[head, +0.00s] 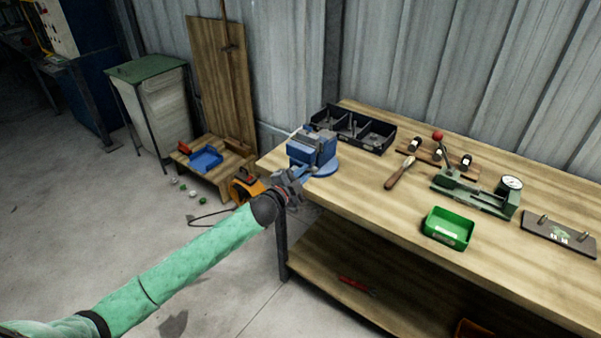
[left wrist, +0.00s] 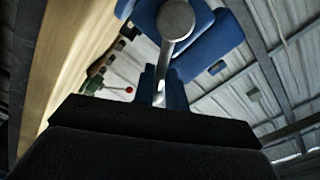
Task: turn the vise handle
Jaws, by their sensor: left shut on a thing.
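The blue vise (head: 314,148) is fixed at the left front corner of the wooden workbench. My left gripper (head: 290,182) is at the near side of the vise, at handle height, and is shut on the vise handle. In the head view the gripper hides most of the handle. In the left wrist view the blue vise body (left wrist: 212,38) fills the top, and the round grey end of the vise screw with the handle (left wrist: 176,20) shows in front of it. My right gripper is not in view.
The workbench (head: 370,215) holds a black divided tray (head: 375,135) behind the vise, a green bin (head: 447,228), a wood-handled tool (head: 399,173) and a green press with a dial (head: 470,195). A low wooden stand with a blue tray (head: 206,159) is left of the bench.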

